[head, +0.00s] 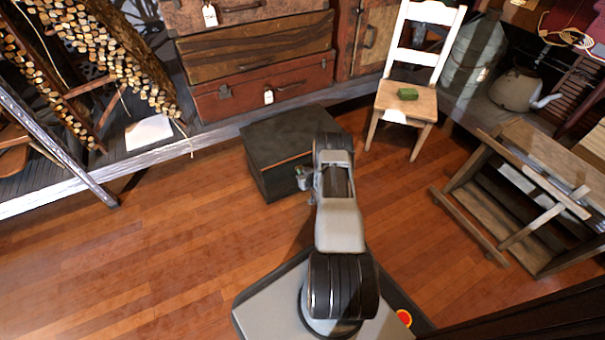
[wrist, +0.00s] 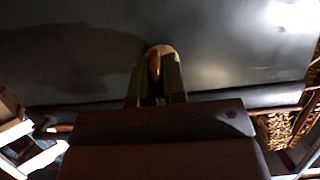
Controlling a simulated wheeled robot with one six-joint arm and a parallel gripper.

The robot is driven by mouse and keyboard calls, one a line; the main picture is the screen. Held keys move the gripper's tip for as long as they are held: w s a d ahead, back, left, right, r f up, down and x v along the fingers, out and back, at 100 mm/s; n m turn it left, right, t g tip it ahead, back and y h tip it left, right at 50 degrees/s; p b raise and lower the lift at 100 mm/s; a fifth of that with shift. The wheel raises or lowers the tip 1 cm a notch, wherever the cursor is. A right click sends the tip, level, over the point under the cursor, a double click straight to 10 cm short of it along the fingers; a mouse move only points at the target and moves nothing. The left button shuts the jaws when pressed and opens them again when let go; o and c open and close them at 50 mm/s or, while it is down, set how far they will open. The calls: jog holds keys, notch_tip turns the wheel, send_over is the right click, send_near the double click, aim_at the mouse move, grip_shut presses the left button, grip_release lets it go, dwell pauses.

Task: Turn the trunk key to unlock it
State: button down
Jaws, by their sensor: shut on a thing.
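The dark trunk (head: 265,140) stands on the wooden floor in front of my base, its lid down. In the wrist view the trunk's dark face (wrist: 230,50) fills most of the picture. A rounded brass-coloured key (wrist: 158,60) shows against that face. My gripper (wrist: 157,85) is shut on the key, with one finger on each side of it. In the head view my gripper (head: 303,180) is at the front of the trunk, partly hidden by my arm. The keyhole is hidden, so I cannot tell how the key sits in it.
A wooden table (head: 530,190) is at the right. Stacked suitcases (head: 262,90) are on the back platform. The floor at the left is clear.

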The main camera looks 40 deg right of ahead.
jog(key=m+y, duration=0.1)
jog(key=m, duration=0.1)
jog(key=shift+d+m+t+y, duration=0.1)
jog(key=shift+m+t+y, duration=0.2)
jog(key=shift+m+y, duration=0.1)
jog(key=m+y, duration=0.2)
jog(key=m, duration=0.1)
jog(key=shift+f+t, duration=0.1)
jog(key=shift+t, duration=0.3)
jog(key=m, duration=0.1)
jog(key=m+t+y, duration=0.1)
jog(key=m, duration=0.1)
jog(key=shift+s+d+f+m+y, duration=0.1)
jog(key=shift+m+y, duration=0.2)
jog(key=shift+m+t+y, duration=0.5)
jog(key=shift+m+t, duration=0.3)
jog(key=shift+m, duration=1.1)
jog(key=c, duration=1.2)
grip_release()
